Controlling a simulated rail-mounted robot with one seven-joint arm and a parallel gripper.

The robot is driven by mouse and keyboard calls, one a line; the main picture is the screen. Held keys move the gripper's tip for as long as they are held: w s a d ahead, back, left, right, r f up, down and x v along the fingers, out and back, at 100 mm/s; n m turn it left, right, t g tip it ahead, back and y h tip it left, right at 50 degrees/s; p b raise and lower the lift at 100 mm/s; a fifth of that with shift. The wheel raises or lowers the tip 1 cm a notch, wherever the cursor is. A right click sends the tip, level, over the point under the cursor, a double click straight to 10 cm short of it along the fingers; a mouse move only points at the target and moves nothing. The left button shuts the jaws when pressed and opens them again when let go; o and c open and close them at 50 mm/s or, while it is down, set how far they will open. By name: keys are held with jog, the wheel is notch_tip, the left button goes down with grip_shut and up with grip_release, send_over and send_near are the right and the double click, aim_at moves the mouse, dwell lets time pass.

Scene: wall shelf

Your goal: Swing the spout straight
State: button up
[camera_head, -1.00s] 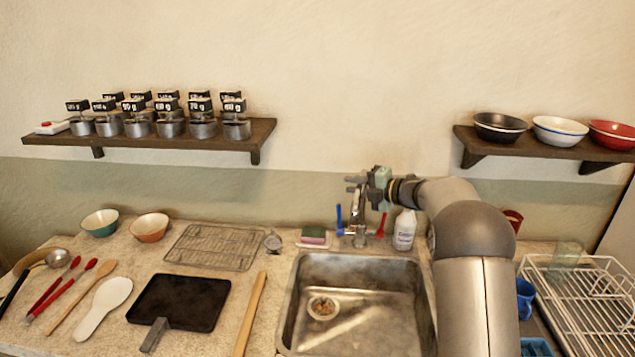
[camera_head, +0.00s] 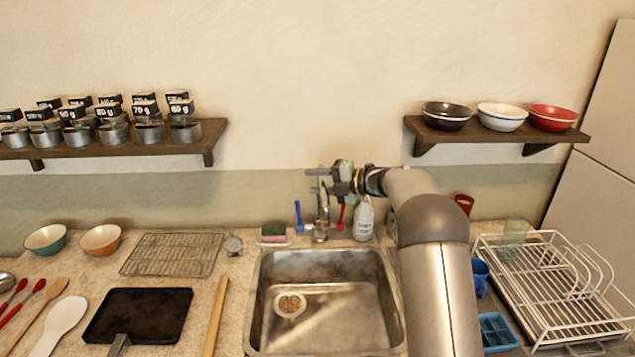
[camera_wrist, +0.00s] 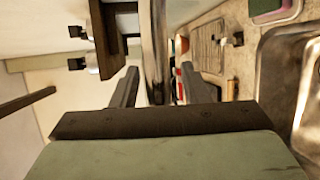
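The metal faucet (camera_head: 321,212) stands upright behind the sink. Its spout is seen nearly end-on, and my gripper partly covers it, so its exact swing angle is hard to tell. In the wrist view a shiny metal bar of the faucet (camera_wrist: 154,45) runs between my fingers. My gripper (camera_head: 318,180) is at the top of the faucet, reaching in from the right. In the wrist view my gripper (camera_wrist: 157,72) has its fingers apart, one on each side of the metal, with slim gaps visible.
The sink (camera_head: 330,300) is empty in front. A white bottle (camera_head: 363,220), a red brush (camera_head: 341,216) and a blue brush (camera_head: 298,214) stand close to the faucet. A sponge (camera_head: 273,234) lies to the left. The dish rack (camera_head: 560,290) is at the right.

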jog(key=b+v, duration=0.4)
jog(key=v, duration=1.3)
jog(key=shift+d+b, duration=0.2)
jog(key=shift+b, duration=0.2)
jog(key=shift+r, duration=0.1)
